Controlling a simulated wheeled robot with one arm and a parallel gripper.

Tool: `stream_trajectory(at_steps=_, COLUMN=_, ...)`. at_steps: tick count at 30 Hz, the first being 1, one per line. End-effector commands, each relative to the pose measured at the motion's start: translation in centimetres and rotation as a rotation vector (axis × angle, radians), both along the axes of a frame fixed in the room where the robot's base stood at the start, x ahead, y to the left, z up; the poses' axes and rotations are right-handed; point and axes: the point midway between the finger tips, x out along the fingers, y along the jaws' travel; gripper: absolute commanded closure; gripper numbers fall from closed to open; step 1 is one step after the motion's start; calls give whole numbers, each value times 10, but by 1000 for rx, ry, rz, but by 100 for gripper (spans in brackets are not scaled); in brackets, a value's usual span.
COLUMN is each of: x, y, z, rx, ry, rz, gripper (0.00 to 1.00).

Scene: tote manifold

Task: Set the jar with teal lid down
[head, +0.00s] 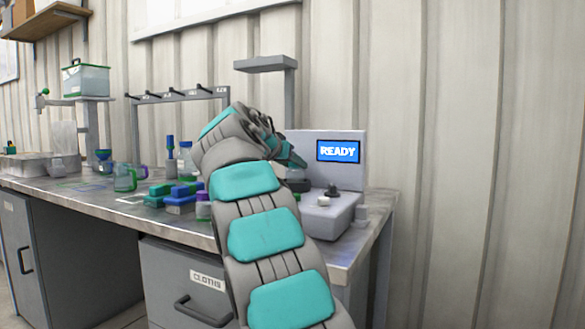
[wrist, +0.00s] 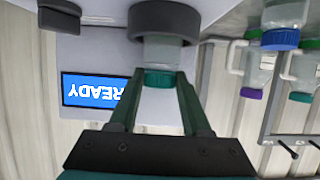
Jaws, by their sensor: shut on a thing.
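The jar with teal lid (wrist: 160,79) is between the two fingers of my gripper (wrist: 160,84) in the wrist view, which is upside down. My gripper is shut on it at the lid. The jar's clear body lies beyond the lid, at or just over a dark round pad (wrist: 165,20) on the machine. I cannot tell whether the base touches the pad. In the head view my arm hides most of my gripper and the jar. The grey-white machine (head: 303,146) shows READY on its blue screen (head: 338,151).
The machine stands at the right end of the workbench (head: 100,198), with a black knob (head: 332,190) at its front. Left of it are blue and green blocks (head: 179,200), a green-tinted mug (head: 124,180) and a hook rack (head: 180,95). Lidded containers (wrist: 251,92) show close by in the wrist view.

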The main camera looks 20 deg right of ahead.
Motion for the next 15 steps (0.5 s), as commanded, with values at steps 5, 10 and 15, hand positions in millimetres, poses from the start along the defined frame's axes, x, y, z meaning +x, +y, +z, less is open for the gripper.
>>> stream_trajectory(at_steps=5, x=0, y=0, z=-5, rx=1, ry=2, rz=-1, gripper=100)
stream_trajectory(at_steps=10, x=0, y=0, z=-5, rx=1, ry=2, rz=-1, gripper=100)
stream_trajectory(at_steps=15, x=0, y=0, z=-9, rx=1, ry=2, rz=-1, gripper=100)
